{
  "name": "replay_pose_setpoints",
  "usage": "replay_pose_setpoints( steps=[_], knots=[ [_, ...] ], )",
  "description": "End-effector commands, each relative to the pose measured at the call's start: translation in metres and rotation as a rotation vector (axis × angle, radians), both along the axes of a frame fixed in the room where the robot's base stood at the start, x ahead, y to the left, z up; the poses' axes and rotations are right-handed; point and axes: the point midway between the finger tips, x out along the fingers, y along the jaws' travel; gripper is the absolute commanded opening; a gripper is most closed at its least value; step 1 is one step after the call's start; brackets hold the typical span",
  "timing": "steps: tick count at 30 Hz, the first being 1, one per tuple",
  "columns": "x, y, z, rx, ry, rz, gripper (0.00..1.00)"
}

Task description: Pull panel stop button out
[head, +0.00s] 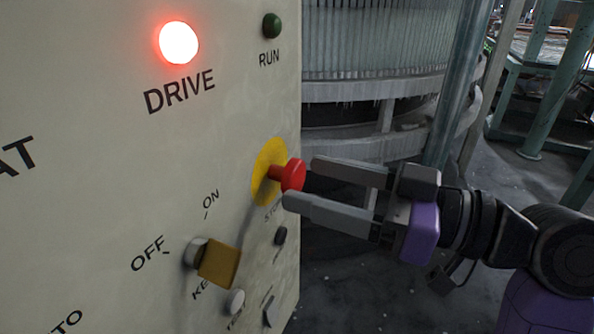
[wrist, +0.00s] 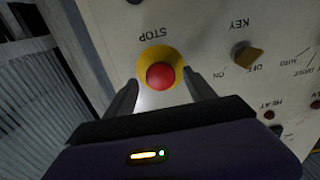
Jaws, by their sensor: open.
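The red stop button (head: 292,174) stands out from a yellow round plate (head: 265,168) near the right edge of the cream panel (head: 120,130). My gripper (head: 300,182) is open, with its fingers pointing at the panel and their tips close to the button. In the wrist view the red button (wrist: 160,76) sits on its yellow ring, between the two fingers of my gripper (wrist: 158,88), with gaps on both sides. I cannot tell exactly how far the fingertips reach along the button.
A lit red DRIVE lamp (head: 178,43) and a dark green RUN lamp (head: 271,25) are above. A yellow-brown key switch (head: 219,262) juts out at lower left of the button. A large ribbed cylinder (head: 375,40) stands behind.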

Motion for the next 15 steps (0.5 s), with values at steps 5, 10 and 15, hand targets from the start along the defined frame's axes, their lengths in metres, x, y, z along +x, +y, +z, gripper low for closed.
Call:
replay_pose_setpoints(
  steps=[5, 10, 15],
  knots=[
    [0.008, 0.022, 0.001, 0.001, 0.0, 0.001, 0.64],
    [0.012, 0.031, 0.0, 0.0, 0.0, -0.001, 0.64],
    [0.012, 0.032, 0.0, 0.001, -0.001, -0.002, 0.64]
  ],
)
